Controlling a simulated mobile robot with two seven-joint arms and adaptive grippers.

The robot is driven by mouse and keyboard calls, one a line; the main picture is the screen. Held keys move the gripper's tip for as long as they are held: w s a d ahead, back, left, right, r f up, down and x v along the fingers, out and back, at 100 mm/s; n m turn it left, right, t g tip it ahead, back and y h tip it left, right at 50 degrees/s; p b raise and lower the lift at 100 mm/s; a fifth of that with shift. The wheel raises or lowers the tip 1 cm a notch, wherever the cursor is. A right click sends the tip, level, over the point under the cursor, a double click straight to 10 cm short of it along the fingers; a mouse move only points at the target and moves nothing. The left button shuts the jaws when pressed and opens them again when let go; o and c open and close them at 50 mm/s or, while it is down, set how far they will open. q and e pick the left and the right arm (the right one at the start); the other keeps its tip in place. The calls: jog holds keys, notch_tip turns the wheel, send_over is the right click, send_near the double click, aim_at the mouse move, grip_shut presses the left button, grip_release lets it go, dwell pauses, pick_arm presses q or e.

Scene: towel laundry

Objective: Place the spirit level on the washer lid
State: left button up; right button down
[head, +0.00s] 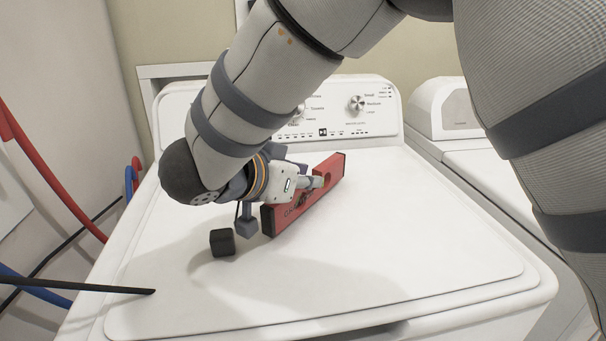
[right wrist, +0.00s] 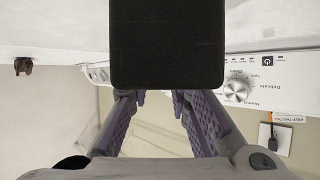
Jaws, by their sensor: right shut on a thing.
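The spirit level (head: 318,190) is a red bar with black ends, set diagonally over the washer lid in the head view. My right gripper (head: 310,183) is shut on it near its middle. The level stands on its narrow edge, low over the lid; I cannot tell whether it touches. The right wrist view shows the dark end of the level (right wrist: 167,45) before the purple-grey fingers (right wrist: 163,105). The white washer lid (head: 400,235) is broad and flat. My left gripper is not in view.
The washer's control panel (head: 375,110) rises behind the lid. A second white machine (head: 455,110) stands to the right. Red (head: 60,180) and blue (head: 45,283) hoses and a thin dark rod (head: 80,288) are at left. The lid's front and right are clear.

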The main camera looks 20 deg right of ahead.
jog(key=shift+f, duration=0.5)
jog(key=c, duration=1.4)
grip_release()
